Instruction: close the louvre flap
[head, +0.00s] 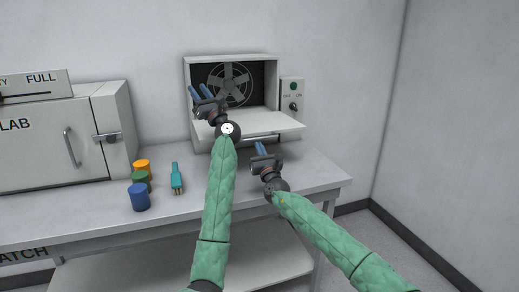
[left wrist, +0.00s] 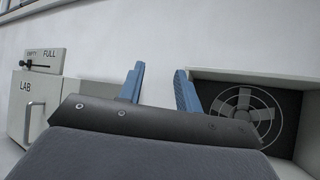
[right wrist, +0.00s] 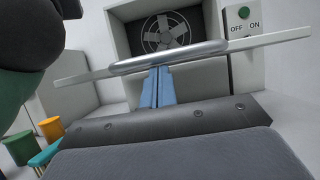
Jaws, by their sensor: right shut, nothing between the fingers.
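The louvre flap (head: 278,122) is the pale panel at the front of the fan box (head: 231,60). It hangs open, sticking out toward me roughly level, with the fan (head: 229,84) uncovered behind it. In the right wrist view the flap's edge (right wrist: 262,42) crosses the picture, with a grey bar handle (right wrist: 168,57) along it. My right gripper (head: 262,148) is shut and empty, below the flap's front; its fingertips (right wrist: 161,70) show just under the handle, and contact is unclear. My left gripper (head: 200,94) is open and empty, at the left side of the fan box.
A switch box (head: 293,95) with a green button and OFF/ON knob is right of the fan box. Left are a LAB furnace (head: 60,137), orange (head: 142,167), green (head: 141,179) and blue (head: 139,197) cylinders and a teal tool (head: 176,178). The bench's right front is clear.

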